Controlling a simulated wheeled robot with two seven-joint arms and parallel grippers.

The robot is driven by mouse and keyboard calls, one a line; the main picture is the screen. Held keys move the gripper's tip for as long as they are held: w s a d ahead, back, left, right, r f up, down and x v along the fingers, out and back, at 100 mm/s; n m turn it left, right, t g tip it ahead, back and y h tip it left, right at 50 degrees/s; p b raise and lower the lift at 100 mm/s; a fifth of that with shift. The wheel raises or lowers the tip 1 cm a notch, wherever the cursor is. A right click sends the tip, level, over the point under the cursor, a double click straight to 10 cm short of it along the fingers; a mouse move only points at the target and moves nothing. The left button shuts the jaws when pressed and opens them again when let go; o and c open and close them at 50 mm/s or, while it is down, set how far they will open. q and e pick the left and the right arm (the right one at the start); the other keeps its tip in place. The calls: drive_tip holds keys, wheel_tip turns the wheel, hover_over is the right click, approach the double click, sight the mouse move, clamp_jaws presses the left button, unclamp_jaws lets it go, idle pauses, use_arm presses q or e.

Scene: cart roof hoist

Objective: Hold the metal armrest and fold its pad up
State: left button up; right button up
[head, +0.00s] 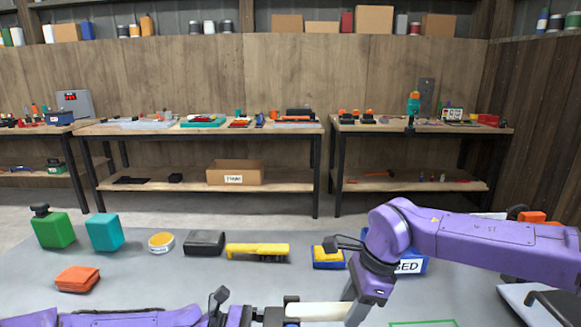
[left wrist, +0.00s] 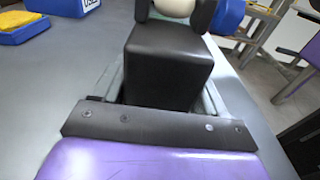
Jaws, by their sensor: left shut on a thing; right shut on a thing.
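A cream bar (head: 318,312), which looks like part of the armrest, lies level at the bottom centre of the head view. My right gripper (head: 352,306) reaches down from the right and is shut at the bar's right end. My left gripper (head: 284,312) is at the bar's left end, low in the picture. In the left wrist view a rounded cream end (left wrist: 174,6) sits between its two dark fingertips, shut on it. The bottom edge of the head view cuts off what lies below. I cannot tell the armrest's metal frame from its pad.
The grey table (head: 150,285) carries a green canister (head: 54,231), a teal block (head: 104,232), an orange pouch (head: 77,279), a yellow brush (head: 257,250) and a yellow sponge in a blue tray (head: 328,264). A blue labelled box (head: 410,266) stands behind my right arm.

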sight(341, 307)
drive_tip(key=shift+r, duration=0.4)
drive_tip(key=shift+c, duration=0.5)
drive_tip(key=shift+a+r, duration=0.1)
drive_tip(key=shift+r, duration=0.45)
drive_tip(key=shift+a+r, duration=0.2)
drive_tip(key=shift+r, duration=0.65)
drive_tip(key=shift+a+r, duration=0.1)
drive_tip(key=shift+r, duration=0.1)
drive_tip(key=shift+a+r, duration=0.2)
drive_tip(key=shift+r, duration=0.45)
